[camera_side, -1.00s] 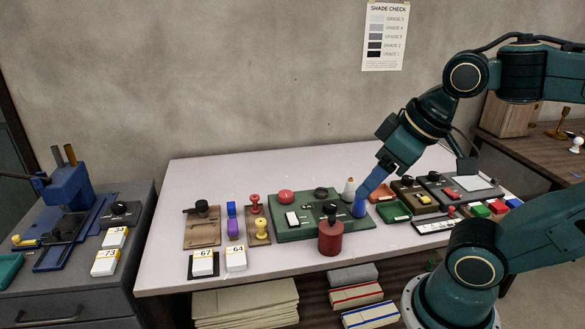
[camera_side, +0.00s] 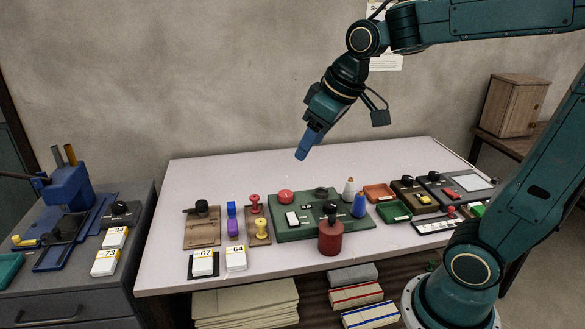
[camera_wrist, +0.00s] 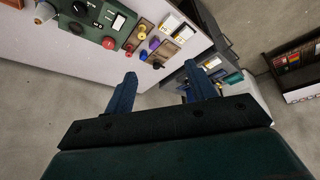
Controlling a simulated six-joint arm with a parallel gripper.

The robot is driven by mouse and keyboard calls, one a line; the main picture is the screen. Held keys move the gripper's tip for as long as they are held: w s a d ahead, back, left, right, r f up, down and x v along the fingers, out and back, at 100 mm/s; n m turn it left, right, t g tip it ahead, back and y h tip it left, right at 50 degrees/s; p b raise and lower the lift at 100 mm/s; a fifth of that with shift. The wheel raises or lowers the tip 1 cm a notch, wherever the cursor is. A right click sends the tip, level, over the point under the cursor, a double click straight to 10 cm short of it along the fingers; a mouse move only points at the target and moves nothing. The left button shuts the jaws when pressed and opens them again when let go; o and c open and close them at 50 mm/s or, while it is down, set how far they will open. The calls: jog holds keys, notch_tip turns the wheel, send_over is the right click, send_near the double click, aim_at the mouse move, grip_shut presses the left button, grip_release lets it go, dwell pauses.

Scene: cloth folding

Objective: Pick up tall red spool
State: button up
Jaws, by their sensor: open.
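A red spool (camera_side: 254,203) stands on a small brown board (camera_side: 265,238) left of the green panel, with a yellow spool (camera_side: 262,228) in front of it. My gripper (camera_side: 301,156) is open and empty, high above the back of the table, up and to the right of the red spool. In the wrist view, my gripper (camera_wrist: 161,85) shows its two fingers spread apart with nothing between them. The red spool (camera_wrist: 129,50) lies beyond the left finger there, near the yellow spool (camera_wrist: 143,57).
The green panel (camera_side: 290,238) carries a red knob (camera_side: 286,197). A dark red cylinder (camera_side: 330,239) stands in front. Purple block (camera_side: 233,228) and blue block (camera_side: 231,210) sit left of the spools. The back table strip is clear.

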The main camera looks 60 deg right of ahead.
jog(key=w+d+f, duration=0.3)
jog(key=w+d, duration=0.1)
jog(key=w, duration=0.6)
jog(key=n+y, duration=0.1)
jog(key=n, duration=0.1)
send_over(254, 197)
jog(key=s+d, duration=0.2)
jog(key=s, duration=0.3)
notch_tip(254, 197, down, 19)
jog(key=shift+r+g, duration=0.15)
jog(key=shift+g, duration=0.15)
jog(key=shift+x, duration=4.3)
jog(key=shift+a, duration=0.2)
jog(key=shift+x, duration=2.55)
jog(key=shift+a, duration=0.1)
